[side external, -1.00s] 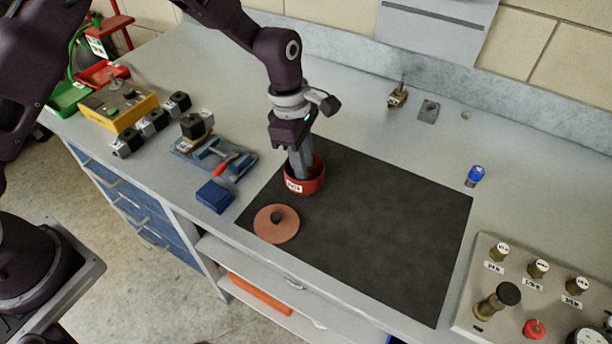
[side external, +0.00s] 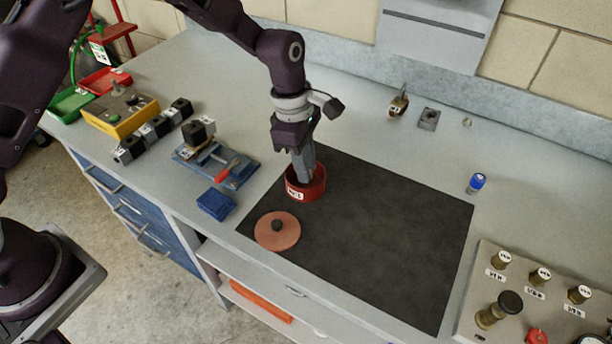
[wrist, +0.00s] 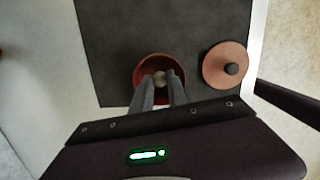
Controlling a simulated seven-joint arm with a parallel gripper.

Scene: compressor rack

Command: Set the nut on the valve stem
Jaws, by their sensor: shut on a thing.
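My gripper (side external: 306,176) points down into a red round container (side external: 308,191) with a white label, on the dark mat. In the wrist view the two fingers (wrist: 160,84) reach inside the container (wrist: 139,72) and are shut on a small, pale, roundish thing (wrist: 159,76), which appears to be the nut. Its shape is too small to make out, and the side view hides it behind the container wall. Several upright brass fittings with pale tops (side external: 540,276) stand on the panel at the right. I cannot tell which piece is the valve stem.
A copper-coloured lid (side external: 290,232) with a dark knob lies beside the container. The mat (side external: 400,235) is otherwise clear. A blue capped cylinder (side external: 477,183) stands right of it. A brass fitting (side external: 398,105) stands at the back. A blue fixture (side external: 215,165) and blue block (side external: 216,204) lie left.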

